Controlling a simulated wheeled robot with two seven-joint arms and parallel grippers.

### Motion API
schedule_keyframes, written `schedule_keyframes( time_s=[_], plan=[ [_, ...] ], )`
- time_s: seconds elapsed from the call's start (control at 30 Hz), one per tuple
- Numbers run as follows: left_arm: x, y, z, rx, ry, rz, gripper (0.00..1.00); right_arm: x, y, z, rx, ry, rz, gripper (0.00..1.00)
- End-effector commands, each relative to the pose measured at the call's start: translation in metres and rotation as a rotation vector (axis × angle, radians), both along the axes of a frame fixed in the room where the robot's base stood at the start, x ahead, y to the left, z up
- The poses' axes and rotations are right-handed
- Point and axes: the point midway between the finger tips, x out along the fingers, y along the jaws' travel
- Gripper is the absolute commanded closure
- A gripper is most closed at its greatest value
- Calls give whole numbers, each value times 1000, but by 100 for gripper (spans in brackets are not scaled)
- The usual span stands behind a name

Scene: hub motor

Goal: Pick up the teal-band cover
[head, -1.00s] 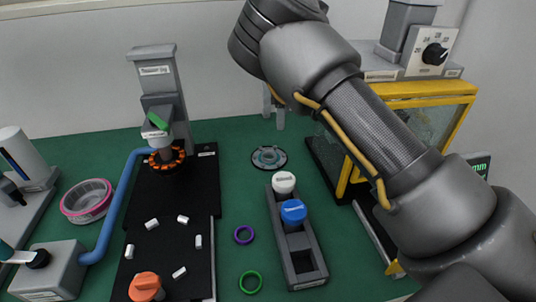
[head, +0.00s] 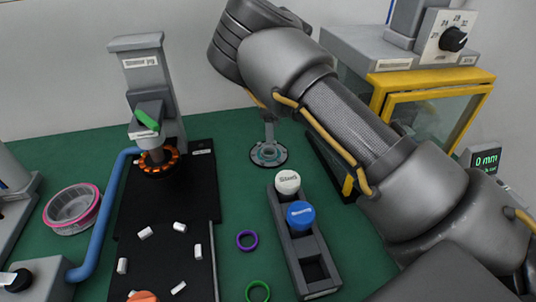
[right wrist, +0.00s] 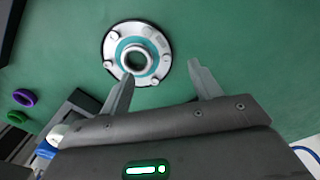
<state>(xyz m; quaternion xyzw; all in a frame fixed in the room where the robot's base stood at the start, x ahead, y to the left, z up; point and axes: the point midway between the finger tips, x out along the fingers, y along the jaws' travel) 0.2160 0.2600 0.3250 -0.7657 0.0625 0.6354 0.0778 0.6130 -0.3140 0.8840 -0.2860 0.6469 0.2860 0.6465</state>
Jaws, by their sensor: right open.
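The teal-band cover (head: 269,157) is a round disc with a dark rim, a teal ring and a raised central hub. It lies flat on the green table behind the narrow grey rack. In the right wrist view the cover (right wrist: 151,46) lies just ahead of the fingertips. My right gripper (right wrist: 160,72) is open and empty, its two fingers spread on the near side of the cover. In the head view my right gripper (head: 268,137) reaches down to the cover, mostly hidden by my right arm. I cannot tell whether it touches. My left gripper is out of view.
The grey rack (head: 301,261) holds a white-topped and a blue-topped piece. Purple (head: 247,240) and green (head: 257,292) rings lie beside it. A yellow-framed machine (head: 430,77) stands right. A black board (head: 160,222) with several white pieces and a grey press (head: 148,90) stands left.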

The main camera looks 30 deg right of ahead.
Motion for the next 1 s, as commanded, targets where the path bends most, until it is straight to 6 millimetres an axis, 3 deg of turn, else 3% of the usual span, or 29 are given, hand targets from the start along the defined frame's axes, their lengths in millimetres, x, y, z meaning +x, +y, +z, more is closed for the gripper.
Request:
schedule_keyframes(
  time_s=[0.13, 0.4, 0.73, 1.0],
  plan=[
    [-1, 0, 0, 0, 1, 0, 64, 0, 1, -6, 1, 1, 1, 37],
    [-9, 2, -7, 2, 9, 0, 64, 2, 4, -45, 1, 3, 2, 37],
    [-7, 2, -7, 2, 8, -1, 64, 2, 3, -52, 0, 0, 2, 37],
    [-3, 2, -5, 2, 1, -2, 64, 2, 3, -52, 0, 0, 2, 71]
  ],
)
